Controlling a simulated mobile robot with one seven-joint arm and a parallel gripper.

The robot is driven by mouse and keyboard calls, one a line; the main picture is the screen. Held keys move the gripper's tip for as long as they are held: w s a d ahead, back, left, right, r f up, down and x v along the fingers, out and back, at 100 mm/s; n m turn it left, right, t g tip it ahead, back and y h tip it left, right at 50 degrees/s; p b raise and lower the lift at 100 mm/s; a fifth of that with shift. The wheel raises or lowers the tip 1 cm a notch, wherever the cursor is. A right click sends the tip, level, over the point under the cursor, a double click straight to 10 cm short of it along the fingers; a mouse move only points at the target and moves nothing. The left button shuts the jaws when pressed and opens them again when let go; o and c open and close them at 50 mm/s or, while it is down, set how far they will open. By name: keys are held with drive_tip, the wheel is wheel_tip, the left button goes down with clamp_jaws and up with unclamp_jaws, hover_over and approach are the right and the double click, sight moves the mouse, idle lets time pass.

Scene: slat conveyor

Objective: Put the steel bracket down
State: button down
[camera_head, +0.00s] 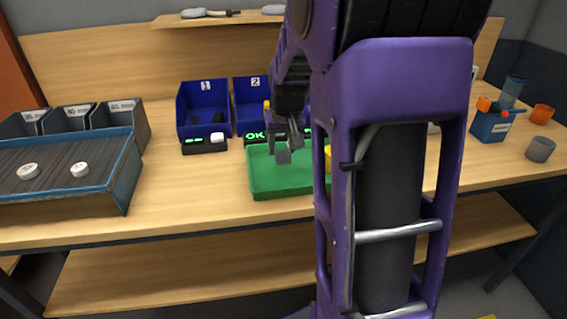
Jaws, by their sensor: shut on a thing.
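My gripper (290,140) is above the green tray (262,192), near its back edge. It is shut on the steel bracket (282,156), a small grey piece hanging below the fingers. The bracket appears over the tray; whether it touches the tray floor I cannot tell. My purple arm hides the tray's right part. A yellow thing (328,157) shows at the tray's right, partly hidden behind the arm.
Blue bins marked 1 (204,118) and 2 (252,88) stand behind the tray, with a small device reading OK (255,136) in front. The slat conveyor (52,172) carries white discs at left. A blue box (490,127) and cups stand at right.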

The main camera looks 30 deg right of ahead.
sight(282, 158)
wheel_tip(282, 158, down, 4)
drive_tip(key=shift+f+b, duration=0.2)
drive_tip(key=shift+b, duration=0.1)
drive_tip(key=shift+f, duration=0.2)
drive_tip(key=shift+c, duration=1.7)
unclamp_jaws()
drive_tip(key=shift+r, duration=0.1)
drive_tip(key=shift+r, duration=0.25)
drive_tip(key=p+v, duration=0.2)
drive_tip(key=v, duration=0.9)
drive_tip(key=shift+r, duration=0.35)
